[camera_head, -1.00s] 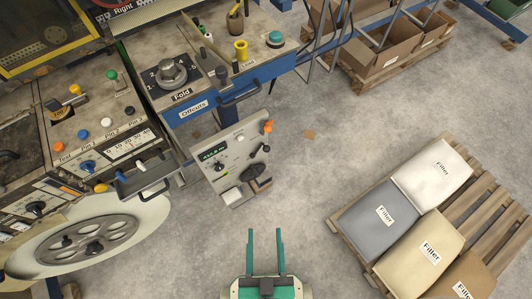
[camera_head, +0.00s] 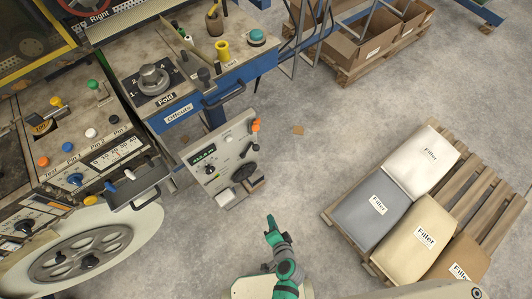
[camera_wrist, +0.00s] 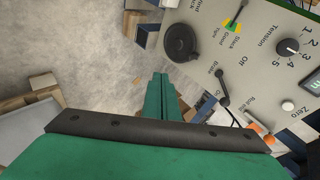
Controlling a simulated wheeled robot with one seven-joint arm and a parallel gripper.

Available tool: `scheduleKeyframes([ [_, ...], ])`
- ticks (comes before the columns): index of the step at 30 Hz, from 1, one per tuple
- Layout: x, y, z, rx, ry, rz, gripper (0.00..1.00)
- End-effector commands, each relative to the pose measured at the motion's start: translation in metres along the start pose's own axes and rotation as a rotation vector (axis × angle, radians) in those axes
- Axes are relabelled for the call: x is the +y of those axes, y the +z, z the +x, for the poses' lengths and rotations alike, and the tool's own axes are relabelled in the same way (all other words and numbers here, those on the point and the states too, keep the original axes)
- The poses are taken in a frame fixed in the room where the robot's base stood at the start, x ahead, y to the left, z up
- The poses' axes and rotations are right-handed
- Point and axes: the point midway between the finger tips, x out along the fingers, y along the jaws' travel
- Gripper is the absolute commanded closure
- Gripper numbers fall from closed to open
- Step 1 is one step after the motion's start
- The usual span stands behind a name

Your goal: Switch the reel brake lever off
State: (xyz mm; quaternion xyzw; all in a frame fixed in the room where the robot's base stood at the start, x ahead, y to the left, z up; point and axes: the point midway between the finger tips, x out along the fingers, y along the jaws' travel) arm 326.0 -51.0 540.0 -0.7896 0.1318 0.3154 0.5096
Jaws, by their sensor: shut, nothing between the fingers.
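The brake lever (camera_wrist: 222,90) is a short black lever with a dark ball end on the grey control panel (camera_wrist: 262,75) in the wrist view. The word "Brake" is printed by its pivot and "Off" a little above and right. In the head view the lever (camera_head: 254,147) shows small on the panel's right side (camera_head: 222,152). My gripper (camera_head: 270,222) is green, shut and empty, below and right of the panel. In the wrist view its fingertips (camera_wrist: 161,78) are together, left of the lever and apart from it.
A black round crank (camera_wrist: 182,42), a tension knob (camera_wrist: 287,47) and an orange-red knob (camera_head: 256,125) are also on the panel. A pallet with filler bags (camera_head: 378,208) stands to the right. A large reel (camera_head: 85,255) is at left.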

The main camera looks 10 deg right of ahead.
Motion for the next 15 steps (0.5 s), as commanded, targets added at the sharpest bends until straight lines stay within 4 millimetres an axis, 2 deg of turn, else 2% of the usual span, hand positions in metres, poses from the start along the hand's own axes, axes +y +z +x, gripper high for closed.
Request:
scheduleKeyframes([
  [1, -0.001, -0.006, 0.014, -0.016, -0.022, 0.057, 1.0],
  [6, -0.014, -0.025, 0.048, -0.082, -0.118, 0.248, 1.0],
  [11, -0.037, -0.055, 0.073, -0.136, -0.242, 0.41, 1.0],
  [15, -0.061, -0.088, 0.086, -0.177, -0.37, 0.532, 1.0],
])
